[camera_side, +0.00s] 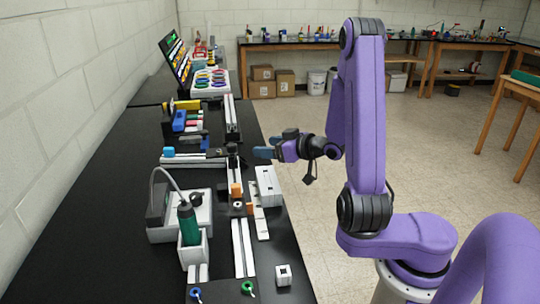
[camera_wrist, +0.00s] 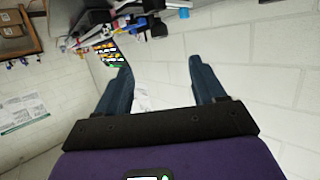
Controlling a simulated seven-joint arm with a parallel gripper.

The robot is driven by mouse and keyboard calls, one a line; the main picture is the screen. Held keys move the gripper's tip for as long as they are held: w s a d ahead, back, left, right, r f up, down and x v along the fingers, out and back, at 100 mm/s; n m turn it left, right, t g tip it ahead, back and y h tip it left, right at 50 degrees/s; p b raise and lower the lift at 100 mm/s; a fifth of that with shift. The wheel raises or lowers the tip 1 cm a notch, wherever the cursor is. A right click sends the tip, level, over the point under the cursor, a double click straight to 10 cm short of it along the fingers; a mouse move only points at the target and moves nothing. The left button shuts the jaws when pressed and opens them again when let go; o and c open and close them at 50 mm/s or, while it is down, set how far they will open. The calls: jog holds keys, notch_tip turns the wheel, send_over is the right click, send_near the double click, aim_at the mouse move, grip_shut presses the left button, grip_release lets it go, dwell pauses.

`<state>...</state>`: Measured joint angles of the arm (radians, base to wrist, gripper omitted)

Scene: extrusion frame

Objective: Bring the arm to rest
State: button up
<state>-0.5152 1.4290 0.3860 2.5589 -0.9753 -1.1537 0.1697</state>
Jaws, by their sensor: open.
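My gripper (camera_side: 264,149) is at the end of my purple arm, raised at the right side of the black workbench (camera_side: 85,225). In the side view its blue fingers point left, toward the bench and wall. In the wrist view my gripper (camera_wrist: 160,80) shows two blue fingers spread well apart with nothing between them. The gripper appears clear of the parts on the bench, though its exact height cannot be told.
Aluminium extrusions (camera_side: 243,248), a light grey block (camera_side: 268,186), a green-handled tool (camera_side: 189,222) in a holder and an orange block (camera_side: 236,190) are on the bench. A white brick wall (camera_side: 60,80) stands at left. Floor right of the bench is open.

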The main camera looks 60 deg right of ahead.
jog(key=w+a+f+n+g+y, duration=0.1)
jog(key=w+a+n+g, duration=0.2)
jog(key=w+a, duration=0.15)
jog(key=s+a+n+g, duration=0.1)
jog(key=a, duration=0.1)
jog(key=s+a+n+g, duration=0.1)
jog(key=a+g, duration=0.1)
jog(key=a, duration=0.1)
jog(key=s+a+n+g, duration=0.1)
jog(key=s+a, duration=0.1)
jog(key=a, duration=0.1)
jog(key=shift+a+f+g, duration=0.25)
jog(key=shift+f+g, duration=0.05)
jog(key=shift+f, duration=0.05)
jog(key=s+a+r+n+g, duration=0.1)
jog(key=s+n+g, duration=0.2)
jog(key=s, duration=1.1)
jog(key=s+a+r+n+g, duration=0.1)
jog(key=s+n+g, duration=0.2)
jog(key=s, duration=1)
jog(key=shift+s+a+r+n+g+h, duration=0.25)
jog(key=shift+s+r+n+g+h, duration=0.05)
jog(key=shift+s+g, duration=0.1)
